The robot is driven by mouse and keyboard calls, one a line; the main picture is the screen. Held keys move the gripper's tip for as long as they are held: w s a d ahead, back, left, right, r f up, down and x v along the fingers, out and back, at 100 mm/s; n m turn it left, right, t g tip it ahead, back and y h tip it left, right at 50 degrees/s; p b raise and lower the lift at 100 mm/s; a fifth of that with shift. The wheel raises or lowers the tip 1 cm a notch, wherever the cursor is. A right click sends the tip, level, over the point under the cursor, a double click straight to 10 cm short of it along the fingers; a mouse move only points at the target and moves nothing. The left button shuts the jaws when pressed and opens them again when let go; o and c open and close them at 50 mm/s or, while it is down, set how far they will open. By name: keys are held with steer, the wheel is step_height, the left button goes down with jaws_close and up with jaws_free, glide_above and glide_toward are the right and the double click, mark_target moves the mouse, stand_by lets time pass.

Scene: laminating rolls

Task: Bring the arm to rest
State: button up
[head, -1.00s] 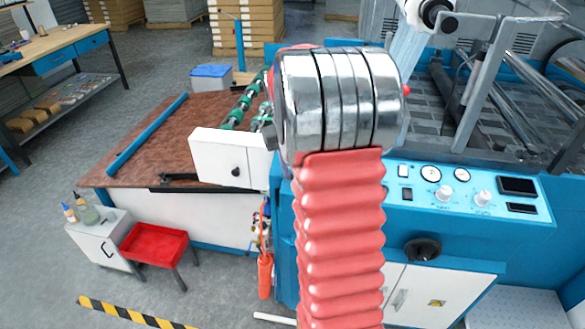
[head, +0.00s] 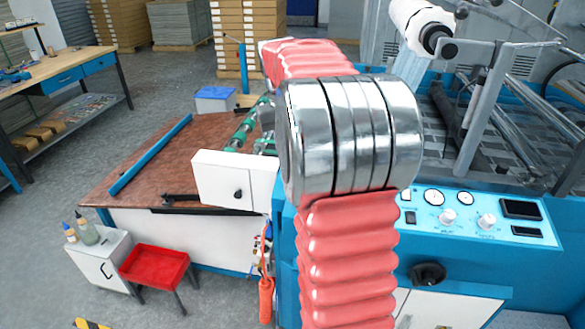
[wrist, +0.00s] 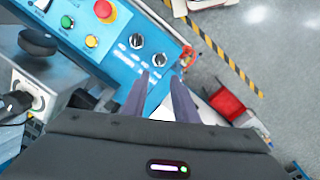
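My gripper (wrist: 160,76) shows in the wrist view. Its two dark fingers are apart with nothing between them, above the edge of the blue control panel (wrist: 112,45). In the head view my arm rises in front of the laminating machine (head: 290,245), with a silver joint and red ribbed sleeves. The upper sleeve reaches away from the joint, towards the back left. The gripper is hidden in the head view.
The machine's panel (head: 470,212) and rollers stand at the right. A brown-topped table (head: 150,160) is at the left, with a red stool-like tray (head: 155,265) and a small white cabinet (head: 95,255) before it. Grey floor (head: 35,225) is clear at the left.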

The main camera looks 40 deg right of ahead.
steer(key=shift+a+r, duration=0.1)
steer(key=shift+r, duration=0.45)
steer(key=s+a+f+n+t, duration=0.1)
steer(key=s+a, duration=0.4)
steer(key=a, duration=0.5)
steer(key=s+a+f+n+t, duration=0.1)
steer(key=s+a+n+t, duration=0.1)
steer(key=s+a, duration=0.4)
steer(key=s+a+f+n+t+y, duration=0.1)
steer(key=s+a+t, duration=0.2)
steer(key=a, duration=1.1)
steer(key=s, duration=0.3)
steer(key=shift+s+f, duration=0.2)
steer(key=shift+f, duration=0.05)
